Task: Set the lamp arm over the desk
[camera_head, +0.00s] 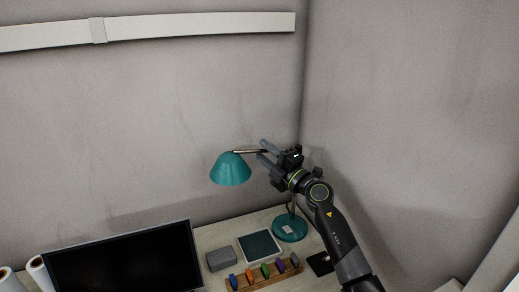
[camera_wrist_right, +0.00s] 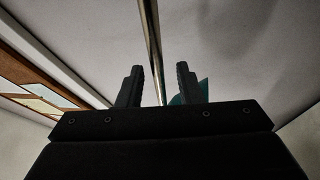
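The teal desk lamp stands at the back right of the desk (camera_head: 215,238) in the head view. Its round base (camera_head: 290,228) rests on the desk, and its teal shade (camera_head: 230,170) hangs to the left at the end of a thin metal lamp arm (camera_head: 245,151). My right gripper (camera_head: 264,151) is up at the lamp arm, right of the shade. In the right wrist view the metal rod (camera_wrist_right: 151,45) runs between its two fingers (camera_wrist_right: 157,85), with gaps visible on both sides. A bit of teal shows behind one finger. My left gripper is out of view.
A dark monitor (camera_head: 125,262) stands front left, beside white rolls (camera_head: 40,272). A grey box (camera_head: 221,259), a teal-topped pad (camera_head: 259,246) and a wooden rack (camera_head: 264,282) of several coloured items lie left of my right arm. Walls meet close behind the lamp.

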